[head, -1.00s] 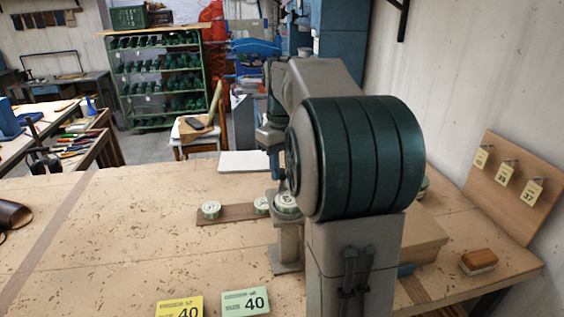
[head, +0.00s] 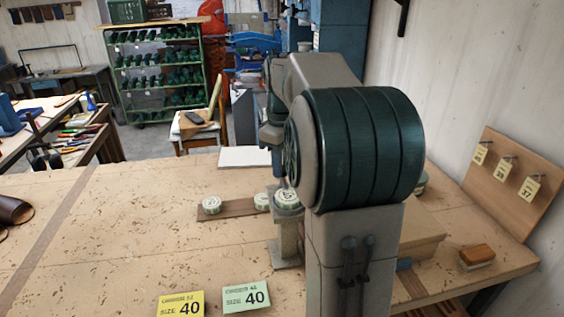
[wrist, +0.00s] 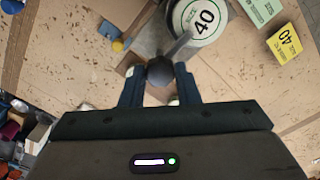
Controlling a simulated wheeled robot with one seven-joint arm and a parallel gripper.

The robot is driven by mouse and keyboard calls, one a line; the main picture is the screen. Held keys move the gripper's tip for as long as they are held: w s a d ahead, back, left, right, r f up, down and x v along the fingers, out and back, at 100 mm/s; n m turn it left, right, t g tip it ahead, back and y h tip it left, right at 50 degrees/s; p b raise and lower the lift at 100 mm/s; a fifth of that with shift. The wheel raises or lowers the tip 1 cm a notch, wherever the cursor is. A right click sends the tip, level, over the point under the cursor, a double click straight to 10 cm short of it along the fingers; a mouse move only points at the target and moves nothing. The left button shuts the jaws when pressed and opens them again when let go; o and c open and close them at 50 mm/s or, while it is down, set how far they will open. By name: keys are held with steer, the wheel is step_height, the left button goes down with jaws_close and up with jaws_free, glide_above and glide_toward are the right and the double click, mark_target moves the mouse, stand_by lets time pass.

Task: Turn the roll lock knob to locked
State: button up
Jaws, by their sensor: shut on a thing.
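The roll lock knob (wrist: 160,71) looks like a dark rounded knob with a grey bar reaching up and right from it, in the wrist view. It sits between the two blue fingers of my gripper (wrist: 158,88), which are shut on it. A round disc marked 40 (wrist: 202,18) lies just beyond the knob, and the bar overlaps its edge. In the head view the disc (head: 287,198) tops a grey post (head: 286,240). My arm hides the knob there, and its lock marking cannot be read in either view.
A brown strip with round discs (head: 232,209) lies left of the post. Yellow (head: 181,304) and green (head: 246,296) size 40 cards lie in front. A brush (head: 477,257) and a tag board (head: 510,180) are at right.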

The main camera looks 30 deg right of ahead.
steer(key=o, duration=1)
steer(key=shift+c, duration=0.2)
steer(key=shift+r, duration=0.1)
step_height(320, 180, up, 14)
steer(key=shift+p, duration=0.35)
steer(key=shift+a+f, duration=0.1)
steer(key=shift+f, duration=0.1)
steer(key=s+a+f+m+t, duration=0.1)
steer(key=s+a+f+m, duration=0.2)
steer(key=s+a+f, duration=0.4)
steer(key=s+a+f+m+t, duration=0.2)
steer(key=s+a+f, duration=0.5)
steer(key=s+f, duration=0.5)
step_height(320, 180, down, 2)
steer(key=shift+s+m, duration=0.35)
steer(key=shift+m, duration=0.15)
